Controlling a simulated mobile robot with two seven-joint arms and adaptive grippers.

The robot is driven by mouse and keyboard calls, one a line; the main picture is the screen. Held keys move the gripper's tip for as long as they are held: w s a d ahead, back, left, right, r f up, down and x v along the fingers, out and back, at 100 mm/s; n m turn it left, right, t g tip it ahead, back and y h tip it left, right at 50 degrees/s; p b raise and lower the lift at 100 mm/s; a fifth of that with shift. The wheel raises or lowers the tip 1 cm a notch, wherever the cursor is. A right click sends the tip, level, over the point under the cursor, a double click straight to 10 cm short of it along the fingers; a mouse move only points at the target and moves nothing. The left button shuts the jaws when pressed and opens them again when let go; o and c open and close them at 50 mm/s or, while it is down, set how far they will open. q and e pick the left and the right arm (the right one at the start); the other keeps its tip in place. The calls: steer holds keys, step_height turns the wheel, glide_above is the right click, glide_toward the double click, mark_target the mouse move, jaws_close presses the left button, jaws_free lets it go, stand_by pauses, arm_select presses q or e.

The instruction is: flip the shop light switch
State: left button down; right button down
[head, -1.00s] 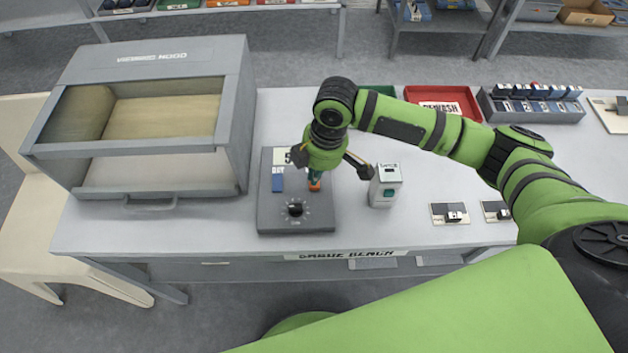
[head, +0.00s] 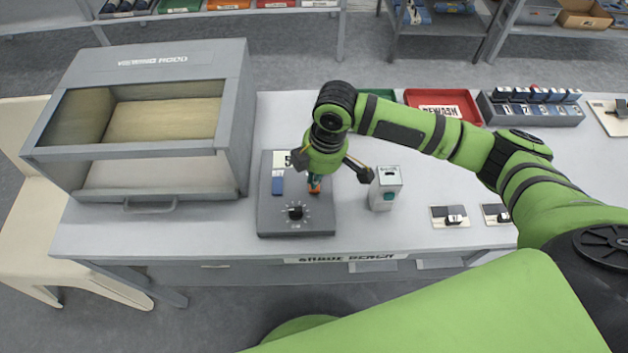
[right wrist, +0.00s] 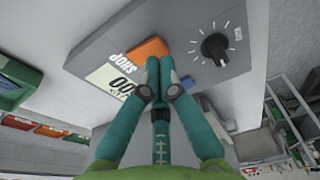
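A grey control box (head: 266,218) lies on the bench, left of centre in the head view. It has an orange switch (right wrist: 147,49) with a label reading "SHOP" beside it, a blue switch (head: 277,185) and a black dial (head: 296,212). My right gripper (right wrist: 159,60) points down at the box. Its teal fingertips are together, with nothing seen between them. In the wrist view they overlap the edge of the orange switch; I cannot tell whether they touch it. In the head view the gripper partly hides the switch (head: 314,189). My left gripper is not in view.
A viewing hood (head: 232,130) stands left of the control box. Two small switch plates (head: 449,216) lie farther right. A red tray (head: 445,103) and a rack (head: 532,112) stand at the back.

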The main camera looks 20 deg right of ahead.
steer(key=shift+f+b, duration=0.4)
steer(key=shift+f, duration=0.7)
stand_by(0.7)
step_height(320, 180, up, 7)
steer(key=p, duration=0.8)
steer(key=shift+r+p, duration=0.1)
steer(key=shift+p, duration=0.25)
